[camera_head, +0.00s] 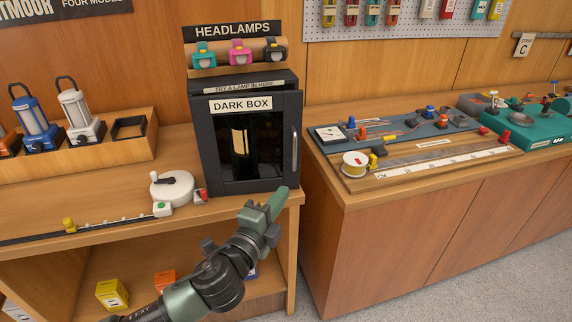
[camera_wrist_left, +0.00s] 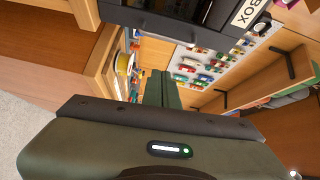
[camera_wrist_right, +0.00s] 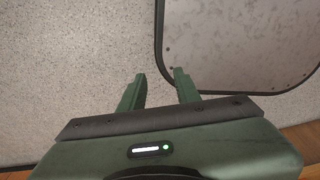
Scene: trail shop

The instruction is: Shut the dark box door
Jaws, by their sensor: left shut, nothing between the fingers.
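The dark box (camera_head: 196,140) stands on the wooden counter, black, with a "DARK BOX" label. Its door (camera_head: 268,185) has a dark window and a vertical handle (camera_head: 294,152) at the right edge. The door lies close to the box front; I cannot tell whether a small gap remains. My left gripper (camera_head: 278,202) is shut and empty, just below and in front of the door's lower right corner, apart from the handle. In the left wrist view its fingers (camera_wrist_left: 165,88) are together, with the box (camera_wrist_left: 170,22) above them. My right gripper (camera_wrist_right: 160,72) is open and empty over the floor.
A white round device (camera_head: 172,188) and a slider rail (camera_head: 100,222) lie left of the box. Headlamps (camera_head: 240,52) sit above it. A second counter (camera_head: 335,190) with a blue board (camera_head: 395,128) stands to the right, past a gap. A lantern tray (camera_head: 90,150) is at left.

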